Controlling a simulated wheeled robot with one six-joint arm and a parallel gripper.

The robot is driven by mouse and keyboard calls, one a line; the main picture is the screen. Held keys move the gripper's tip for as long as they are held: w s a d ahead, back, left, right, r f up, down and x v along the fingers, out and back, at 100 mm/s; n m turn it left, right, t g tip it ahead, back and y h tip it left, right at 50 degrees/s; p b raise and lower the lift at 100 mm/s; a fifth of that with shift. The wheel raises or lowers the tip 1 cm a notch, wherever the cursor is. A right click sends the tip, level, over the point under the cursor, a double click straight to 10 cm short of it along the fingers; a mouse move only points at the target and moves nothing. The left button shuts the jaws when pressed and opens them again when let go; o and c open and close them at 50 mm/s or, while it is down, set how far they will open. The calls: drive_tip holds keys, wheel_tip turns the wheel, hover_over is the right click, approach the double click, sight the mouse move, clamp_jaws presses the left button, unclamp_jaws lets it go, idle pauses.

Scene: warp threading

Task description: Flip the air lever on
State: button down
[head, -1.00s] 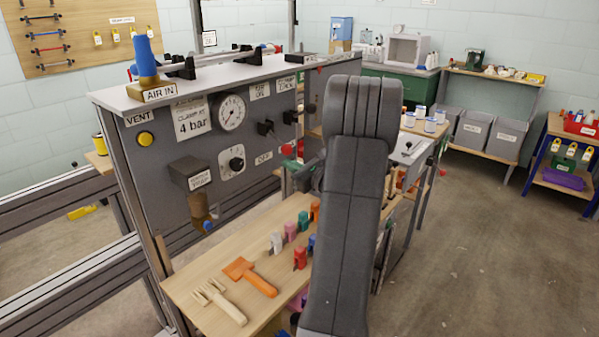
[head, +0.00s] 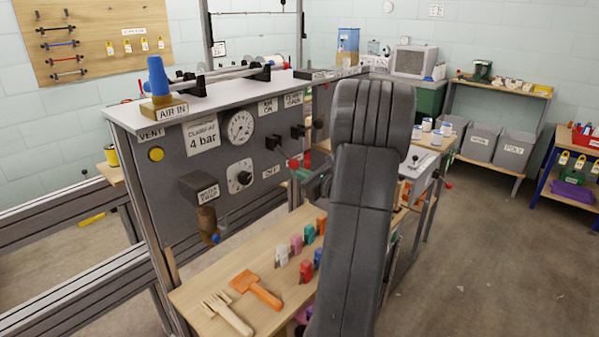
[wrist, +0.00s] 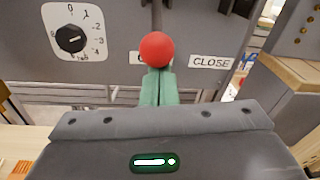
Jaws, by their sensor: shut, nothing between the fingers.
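The air lever's red ball knob (head: 294,163) points down from its black pivot block (head: 272,142) on the grey panel, on the side of the OFF label (head: 270,172). The AIR ON label (head: 267,107) is above the block. In the wrist view the red knob (wrist: 157,49) sits at the tips of my green fingers, partly covering the OFF label. My gripper (wrist: 158,78) is shut and empty, just below the knob. Whether it touches the knob, I cannot tell. My arm hides part of the gripper in the head view.
A second lever's black block (head: 297,132) is close on the right, below the CLAMP OPEN label (head: 293,100). A CLOSE label (wrist: 209,62) is right of the knob. A regulator dial (wrist: 70,38) is left. Tools lie on the wooden shelf (head: 213,266) below.

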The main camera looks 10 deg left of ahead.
drive_tip(key=shift+d+r+p, duration=0.15)
drive_tip(key=shift+r+p, duration=0.25)
drive_tip(key=shift+p, duration=0.4)
drive_tip(key=r+p, duration=0.1)
drive_tip(key=p, duration=0.1)
drive_tip(key=r+g+h+p, duration=0.1)
drive_tip(key=p, duration=0.1)
drive_tip(key=h+p, duration=0.1)
drive_tip(key=shift+s+d+r+p, duration=0.35)
drive_tip(key=shift+d+r+p, duration=0.05)
wheel_tip(320, 180, up, 9)
drive_tip(key=g+h+p, duration=0.1)
drive_tip(key=p, duration=0.7)
hover_over(299, 163)
drive_tip(key=d, duration=0.1)
drive_tip(key=shift+s+d, duration=0.15)
drive_tip(key=shift+d, duration=0.05)
drive_tip(key=shift+r, duration=0.1)
wheel_tip(299, 163, down, 4)
drive_tip(key=s+d+b, duration=0.1)
drive_tip(key=d+b, duration=0.1)
drive_tip(key=b, duration=0.1)
drive_tip(key=s+d+r, duration=0.3)
drive_tip(key=d+r, duration=0.2)
drive_tip(key=r, duration=0.2)
drive_tip(key=shift+s+r+g+b, duration=0.3)
drive_tip(key=shift+s+b, duration=0.05)
